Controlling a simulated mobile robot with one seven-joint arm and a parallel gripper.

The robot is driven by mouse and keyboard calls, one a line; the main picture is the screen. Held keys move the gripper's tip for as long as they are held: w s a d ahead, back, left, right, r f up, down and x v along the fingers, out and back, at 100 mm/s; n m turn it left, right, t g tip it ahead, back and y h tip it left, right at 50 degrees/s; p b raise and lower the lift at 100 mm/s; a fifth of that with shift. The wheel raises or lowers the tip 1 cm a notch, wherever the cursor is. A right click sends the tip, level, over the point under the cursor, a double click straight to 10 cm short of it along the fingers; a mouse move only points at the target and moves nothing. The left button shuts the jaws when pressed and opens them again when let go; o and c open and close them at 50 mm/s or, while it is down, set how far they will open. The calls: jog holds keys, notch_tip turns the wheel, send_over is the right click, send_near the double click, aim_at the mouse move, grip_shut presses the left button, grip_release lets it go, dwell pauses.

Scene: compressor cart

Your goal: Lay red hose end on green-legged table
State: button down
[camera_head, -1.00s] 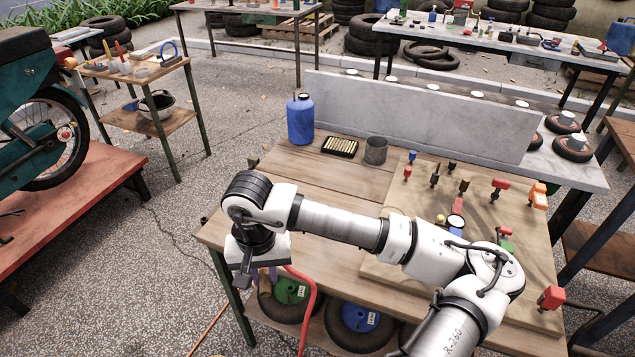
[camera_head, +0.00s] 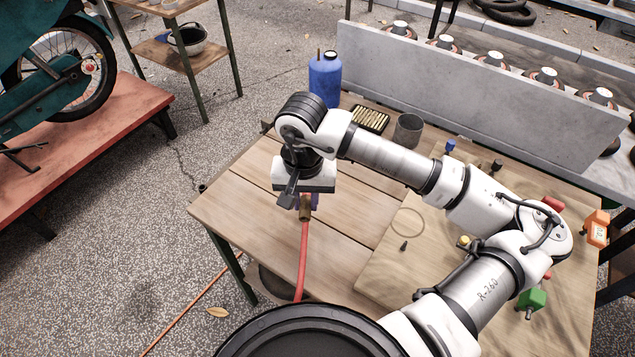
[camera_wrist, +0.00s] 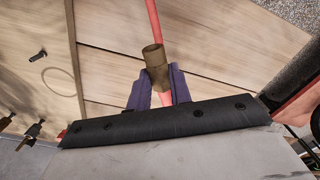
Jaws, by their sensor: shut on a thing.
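My gripper (camera_head: 306,201) points down, with its purple fingers shut on the brass end of the red hose. The brass hose end (camera_head: 305,213) also shows between the fingers in the wrist view (camera_wrist: 155,63). The red hose (camera_head: 302,262) runs from it toward the front edge of the wooden table (camera_head: 245,213), which has a dark green leg (camera_head: 232,265). The hose end is over the left part of the tabletop; whether it touches the wood I cannot tell. A second green-legged table (camera_head: 153,52) stands at the far left.
A blue bottle (camera_head: 325,80), a cartridge tray (camera_head: 369,118) and a grey cup (camera_head: 408,130) stand at the table's back. A pale board (camera_head: 385,265) with fittings covers its right side. Bare planks lie around my gripper. A grey panel (camera_head: 470,85) rises behind.

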jog(key=shift+w+d+f, duration=0.1)
jog(key=b, duration=0.2)
send_over(307, 229)
jog(key=shift+f, duration=2.75)
notch_tip(307, 229, down, 3)
jog(key=b, duration=0.3)
jog(key=shift+b, duration=0.3)
jog(key=shift+r, duration=0.1)
jog(key=c, duration=1.2)
grip_release()
notch_tip(307, 229, up, 14)
jog(key=shift+f+b, duration=0.1)
jog(key=shift+b, duration=0.9)
